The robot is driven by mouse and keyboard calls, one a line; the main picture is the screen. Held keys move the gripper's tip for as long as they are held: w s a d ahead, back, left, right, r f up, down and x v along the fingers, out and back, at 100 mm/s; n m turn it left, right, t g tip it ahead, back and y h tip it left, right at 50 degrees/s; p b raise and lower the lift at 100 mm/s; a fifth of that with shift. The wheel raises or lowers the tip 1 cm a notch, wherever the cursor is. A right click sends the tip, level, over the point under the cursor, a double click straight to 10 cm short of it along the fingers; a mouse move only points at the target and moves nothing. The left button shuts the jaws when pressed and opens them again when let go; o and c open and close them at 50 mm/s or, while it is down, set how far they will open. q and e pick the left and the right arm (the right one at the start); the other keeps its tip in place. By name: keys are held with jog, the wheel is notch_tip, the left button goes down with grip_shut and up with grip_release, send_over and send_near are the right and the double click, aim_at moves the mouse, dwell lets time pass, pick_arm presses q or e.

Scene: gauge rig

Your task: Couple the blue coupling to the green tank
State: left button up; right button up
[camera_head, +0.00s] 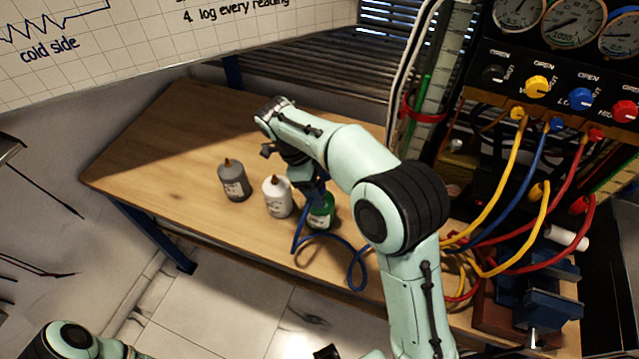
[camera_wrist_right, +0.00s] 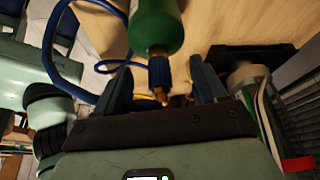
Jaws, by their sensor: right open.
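The green tank (camera_head: 321,213) stands upright on the wooden bench, partly hidden behind my right arm; it also shows in the right wrist view (camera_wrist_right: 155,25). The blue coupling (camera_wrist_right: 158,70) is in line with the tank's brass neck and appears to sit against it. A brass piece shows at its other end. My right gripper (camera_wrist_right: 162,88) is open, one finger on each side of the coupling, with gaps visible. In the head view the right gripper (camera_head: 312,187) is just above the tank, largely hidden by its own arm.
A white bottle (camera_head: 278,197) and a grey bottle (camera_head: 234,181) stand left of the tank. A blue hose (camera_head: 330,238) loops over the bench's front edge. Gauges and yellow, blue and red hoses (camera_head: 505,205) crowd the right. The bench's left part is clear.

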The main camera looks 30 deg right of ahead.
pick_arm(q)
jog(key=w+r+p, duration=0.1)
jog(key=r, duration=0.1)
jog(key=w+r+p, duration=0.2)
jog(key=shift+r, duration=0.1)
pick_arm(e)
jog(key=v, duration=1.3)
jog(key=shift+r, duration=0.2)
pick_arm(q)
jog(key=shift+s, duration=0.2)
